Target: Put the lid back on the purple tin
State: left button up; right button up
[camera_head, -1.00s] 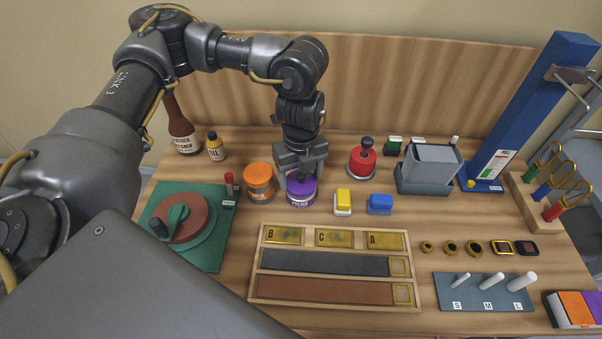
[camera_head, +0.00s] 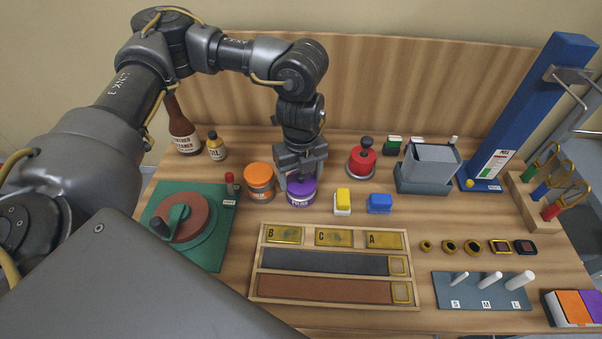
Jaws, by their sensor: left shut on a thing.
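The purple tin (camera_head: 300,199) stands upright on the table, left of centre, with its label facing me. My left gripper (camera_head: 301,180) points straight down over the tin and is shut on the purple lid (camera_head: 291,186). The lid is at the tin's top; the fingers partly hide it, so I cannot tell whether it is fully seated. My right gripper does not show.
An orange tin (camera_head: 259,181) stands close on the left. A red-based stamp (camera_head: 362,161) stands behind right. A wooden tray (camera_head: 256,288) with strips lies in front. Bottles (camera_head: 182,134) stand at back left.

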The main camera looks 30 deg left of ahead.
pick_arm(q)
jog(key=o, duration=1.1)
jog(key=shift+o, duration=0.2)
jog(key=shift+r+p, duration=3.5)
jog(key=shift+r, duration=0.05)
grip_shut()
